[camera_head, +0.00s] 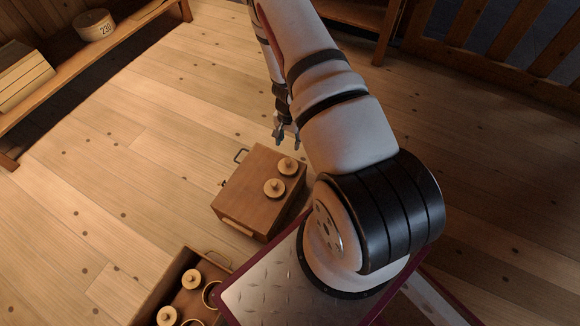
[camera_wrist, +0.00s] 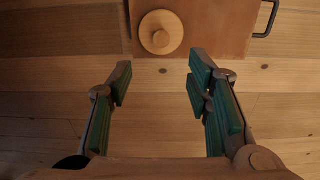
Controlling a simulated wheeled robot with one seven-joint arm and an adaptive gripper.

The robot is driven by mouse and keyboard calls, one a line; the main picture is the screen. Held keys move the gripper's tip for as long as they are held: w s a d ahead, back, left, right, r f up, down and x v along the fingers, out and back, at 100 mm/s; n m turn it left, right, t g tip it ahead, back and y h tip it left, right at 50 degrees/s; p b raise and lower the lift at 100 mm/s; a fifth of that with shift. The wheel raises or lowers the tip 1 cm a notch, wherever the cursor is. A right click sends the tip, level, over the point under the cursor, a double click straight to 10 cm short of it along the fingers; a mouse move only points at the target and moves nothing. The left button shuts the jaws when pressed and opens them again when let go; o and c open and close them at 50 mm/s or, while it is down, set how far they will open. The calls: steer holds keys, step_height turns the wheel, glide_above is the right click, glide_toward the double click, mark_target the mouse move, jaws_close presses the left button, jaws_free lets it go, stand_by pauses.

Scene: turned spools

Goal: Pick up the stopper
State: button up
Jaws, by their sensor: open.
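Two round, pale wooden pieces with small raised knobs sit on top of a brown wooden box (camera_head: 240,205) in the head view; the far one (camera_head: 287,166) and the near one (camera_head: 274,187) look alike. I cannot tell which piece is the stopper. In the wrist view one knobbed round piece (camera_wrist: 160,33) lies on the box (camera_wrist: 215,35), ahead of my gripper (camera_wrist: 160,76). The green-padded fingers are spread apart with nothing between them. In the head view my gripper (camera_head: 286,138) hangs beside the box's far edge, apart from the pieces.
A second, open-topped box (camera_head: 168,285) at the lower left holds several round wooden pieces, some ring-like. Metal handles stick out from both boxes. A low shelf with a round tub (camera_head: 94,25) marked 230 stands at the upper left. The plank floor (camera_head: 110,180) between is clear.

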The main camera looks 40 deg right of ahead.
mark_target(288, 160)
step_height(288, 160, down, 13)
steer(key=b, duration=0.5)
steer(key=shift+a, duration=0.1)
jaws_close()
